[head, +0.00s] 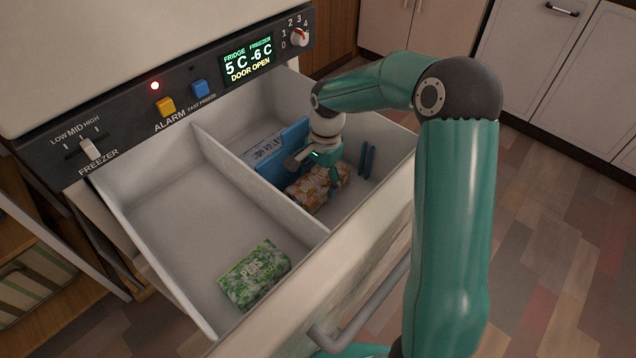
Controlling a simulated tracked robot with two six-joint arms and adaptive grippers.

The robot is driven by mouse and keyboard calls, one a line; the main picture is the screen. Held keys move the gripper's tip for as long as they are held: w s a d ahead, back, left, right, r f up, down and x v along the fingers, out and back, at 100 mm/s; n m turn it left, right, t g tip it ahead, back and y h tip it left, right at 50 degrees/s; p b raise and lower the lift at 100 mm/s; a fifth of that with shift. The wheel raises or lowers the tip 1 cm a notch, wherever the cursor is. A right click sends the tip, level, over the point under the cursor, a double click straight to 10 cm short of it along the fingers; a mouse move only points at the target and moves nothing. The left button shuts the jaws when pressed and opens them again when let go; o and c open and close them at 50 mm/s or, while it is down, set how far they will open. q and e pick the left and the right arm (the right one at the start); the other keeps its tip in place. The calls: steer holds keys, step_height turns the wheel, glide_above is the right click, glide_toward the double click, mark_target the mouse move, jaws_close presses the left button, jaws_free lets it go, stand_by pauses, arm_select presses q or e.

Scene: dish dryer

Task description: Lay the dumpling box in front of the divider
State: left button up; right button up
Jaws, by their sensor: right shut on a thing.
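An orange-and-white patterned box (322,187), which I take for the dumpling box, lies low in the right compartment of the open freezer drawer. Its lettering is too small to read. My right gripper (315,172) reaches down from above and is shut on this box, hiding part of it. A blue upright panel (268,168), seemingly the divider, stands just behind the box. A pale, lettered surface (270,147) shows at the panel's back left; I cannot tell whether it is a separate pack. My left gripper is not in view.
A white wall (258,178) splits the drawer (160,205) lengthwise. A green peas box (255,274) lies in the left compartment, otherwise clear. Two short blue strips (367,161) stand at the right compartment's right side. The control panel (180,95) rises behind the drawer.

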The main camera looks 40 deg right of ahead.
mark_target(323, 176)
steer(key=o, duration=1.1)
steer(key=shift+r, duration=0.1)
step_height(323, 176, up, 12)
steer(key=d+p, duration=0.1)
steer(key=p, duration=0.3)
steer(key=shift+d, duration=0.2)
